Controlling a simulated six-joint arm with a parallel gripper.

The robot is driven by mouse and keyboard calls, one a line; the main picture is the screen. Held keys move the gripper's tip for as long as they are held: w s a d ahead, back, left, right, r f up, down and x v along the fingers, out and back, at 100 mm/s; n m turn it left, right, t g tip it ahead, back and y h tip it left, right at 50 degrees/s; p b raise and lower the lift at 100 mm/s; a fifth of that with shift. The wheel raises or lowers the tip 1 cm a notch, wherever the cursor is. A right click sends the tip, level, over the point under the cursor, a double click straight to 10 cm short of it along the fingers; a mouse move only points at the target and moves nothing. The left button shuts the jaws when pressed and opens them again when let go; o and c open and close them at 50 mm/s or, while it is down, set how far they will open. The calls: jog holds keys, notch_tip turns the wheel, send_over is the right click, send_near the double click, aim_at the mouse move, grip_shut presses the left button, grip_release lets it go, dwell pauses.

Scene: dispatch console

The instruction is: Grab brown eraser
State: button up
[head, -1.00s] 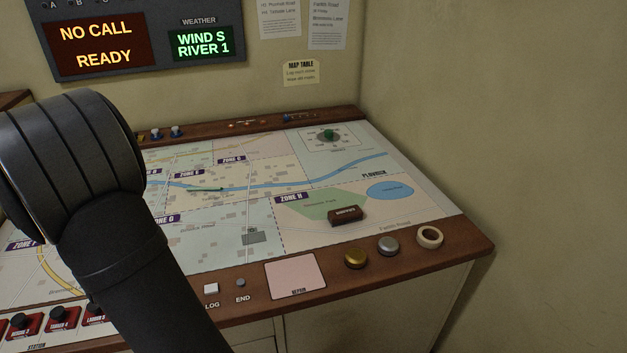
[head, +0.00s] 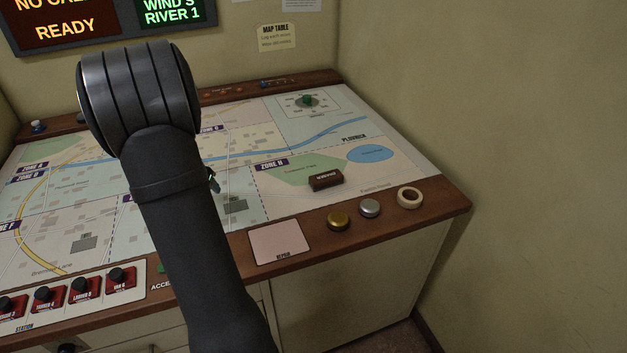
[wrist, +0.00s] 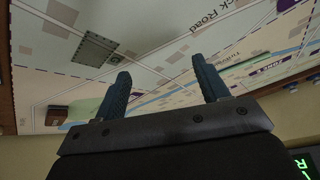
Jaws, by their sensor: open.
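The brown eraser (head: 326,180) lies on the map in the Zone H area, near the right front of the table, in the head view. In the wrist view a brown block that looks like the same eraser (wrist: 57,115) shows at the left, apart from the fingers. My gripper (wrist: 160,82) is open, its two blue fingers spread with nothing between them, and it is above the map. In the head view my dark arm hides most of my gripper; only a small part shows beside the arm, to the left of the eraser.
A gold disc (head: 339,220), a silver disc (head: 369,208) and a tape roll (head: 409,197) sit on the wooden front rim. A pink repair pad (head: 276,243) is at their left. Red vehicle blocks with black knobs (head: 86,290) line the front left. The map around the eraser is clear.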

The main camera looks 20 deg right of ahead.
jog(key=d+r+m+g+h, duration=0.25)
jog(key=d+m, duration=0.25)
jog(key=d, duration=0.6)
jog(key=m+g+h, duration=0.3)
jog(key=m+h, duration=0.1)
jog(key=m, duration=0.2)
send_near(325, 176)
jog(key=shift+t, duration=0.25)
jog(key=x, duration=0.4)
jog(key=shift+w+a+f, duration=0.15)
jog(key=shift+f, duration=0.2)
jog(key=shift+s+d+r+x, duration=0.1)
jog(key=shift+x, duration=0.95)
jog(key=shift+s+d+r+x, duration=0.1)
jog(key=shift+x, duration=0.9)
jog(key=shift+s+d+r+x, duration=0.1)
jog(key=shift+x, duration=0.95)
jog(key=c, duration=1.1)
